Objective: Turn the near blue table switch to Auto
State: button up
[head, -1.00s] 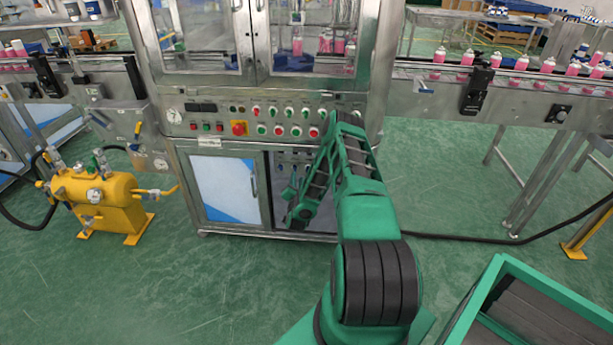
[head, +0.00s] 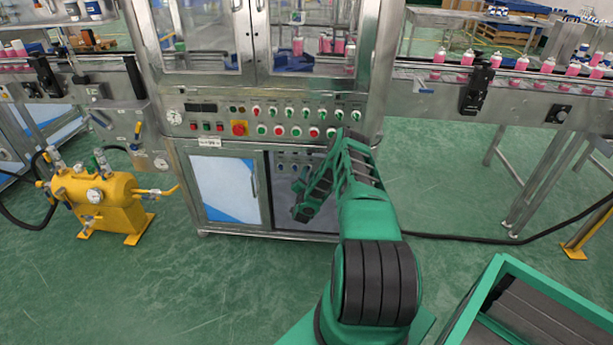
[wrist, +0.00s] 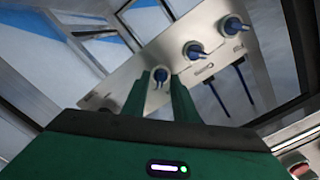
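A tilted metal panel (wrist: 140,88) in the wrist view carries blue rotary switches in a row: a lower-left switch (wrist: 161,75), a middle switch (wrist: 194,50) and an upper-right switch (wrist: 234,26). Their labels are too small to read, so I cannot tell which is the near table switch or its setting. My gripper (wrist: 161,80) is open; its two green fingers point at the panel with the lower-left switch showing between their tips. I cannot tell whether they touch it. In the head view my arm reaches the machine's open lower cabinet, where the panel (head: 290,158) is partly hidden.
The cabinet's closed left door (head: 225,188) stands beside the opening. Above is a control row with a red emergency button (head: 239,128). Two dark blue-ended levers (wrist: 243,82) hang under the panel's switches. A yellow tank (head: 100,200) stands left on green floor.

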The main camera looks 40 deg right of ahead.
jog(key=shift+w+d, duration=0.3)
jog(key=shift+d, duration=0.05)
grip_shut()
jog(key=shift+a, duration=0.1)
jog(key=shift+n, duration=0.3)
jog(key=n, duration=1.7)
dwell(0.4)
